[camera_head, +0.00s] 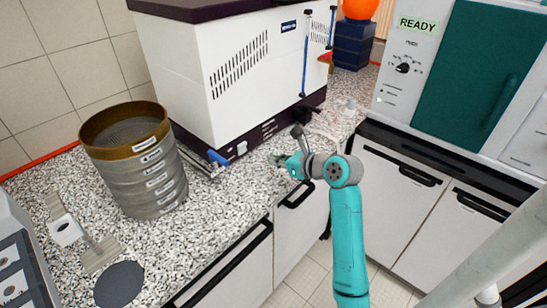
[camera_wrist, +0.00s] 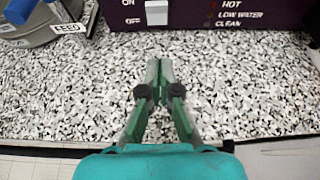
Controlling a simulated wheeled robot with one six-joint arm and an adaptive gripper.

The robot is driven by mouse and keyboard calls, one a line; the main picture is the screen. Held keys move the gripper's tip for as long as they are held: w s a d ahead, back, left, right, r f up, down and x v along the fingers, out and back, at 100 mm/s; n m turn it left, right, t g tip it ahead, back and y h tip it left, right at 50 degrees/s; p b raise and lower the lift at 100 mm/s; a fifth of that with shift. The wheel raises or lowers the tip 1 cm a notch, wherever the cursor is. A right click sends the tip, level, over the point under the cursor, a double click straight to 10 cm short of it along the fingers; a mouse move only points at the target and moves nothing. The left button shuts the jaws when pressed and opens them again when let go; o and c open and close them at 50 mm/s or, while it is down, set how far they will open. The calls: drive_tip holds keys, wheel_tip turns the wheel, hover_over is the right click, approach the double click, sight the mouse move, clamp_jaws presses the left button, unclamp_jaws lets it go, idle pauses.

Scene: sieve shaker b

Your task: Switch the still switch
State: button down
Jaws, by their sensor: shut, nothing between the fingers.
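The still (camera_head: 215,85) is a large white box with a dark purple base, standing on the speckled counter. Its switch (camera_head: 242,148) is a small white piece low on the purple front. In the wrist view the switch (camera_wrist: 156,12) sits at the top edge beside ON and OFF labels, partly cut off, so its position is unclear. My gripper (camera_head: 275,158) is over the counter in front of the still, to the right of the switch. In the wrist view my gripper's green fingers (camera_wrist: 160,65) are shut and empty, pointing toward the panel, apart from the switch.
A blue-handled feed fitting (camera_head: 218,157) is left of the switch. A stack of sieves (camera_head: 140,165) stands farther left. A white cabinet with a teal door (camera_head: 480,75) reading READY stands at the right. The counter (camera_wrist: 75,95) between gripper and panel is clear.

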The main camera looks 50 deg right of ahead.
approach(243, 148)
drive_tip(key=f, duration=0.1)
drive_tip(key=w+f, duration=0.1)
drive_tip(key=f, duration=0.1)
drive_tip(key=shift+w+f, duration=0.1)
drive_tip(key=shift+f, duration=0.15)
drive_tip(key=w, duration=0.3)
drive_tip(key=shift+w+r, duration=0.15)
drive_tip(key=shift+r, duration=0.25)
drive_tip(key=shift+w+r, duration=0.2)
drive_tip(key=shift+w, duration=0.35)
